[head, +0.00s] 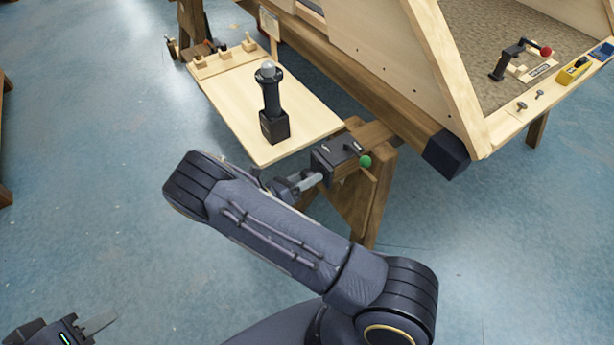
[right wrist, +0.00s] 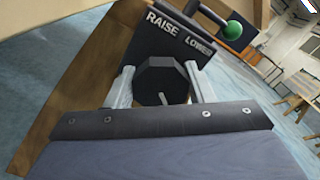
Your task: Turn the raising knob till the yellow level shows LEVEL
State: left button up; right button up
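The raising knob (right wrist: 160,80) is a dark, many-sided knob below a black plate lettered RAISE and LOWER (right wrist: 180,38) in the right wrist view. My right gripper (right wrist: 158,85) has a pale finger on each side of the knob, with no clear gap showing; it appears shut on it. In the head view this gripper (head: 303,182) is at the black jack box (head: 335,157) on the trestle, and the knob is hardly visible. The yellow level (head: 574,70) lies on the frame's edge at the far right; its reading is too small to tell. My left gripper (head: 100,323) is at the lower left, only partly shown.
A green-balled lever (head: 365,161) sticks out beside the box. A pale board (head: 300,118) carries an upright dark tool (head: 270,100). The large wooden frame (head: 450,75) fills the upper right, with a red-balled crank (head: 546,51) on it. Blue floor is clear at left.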

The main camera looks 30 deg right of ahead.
jog(key=o, duration=0.4)
jog(key=a, duration=0.7)
jog(key=shift+s+a+p, duration=0.35)
jog(key=shift+a, duration=0.05)
jog(key=shift+a, duration=0.1)
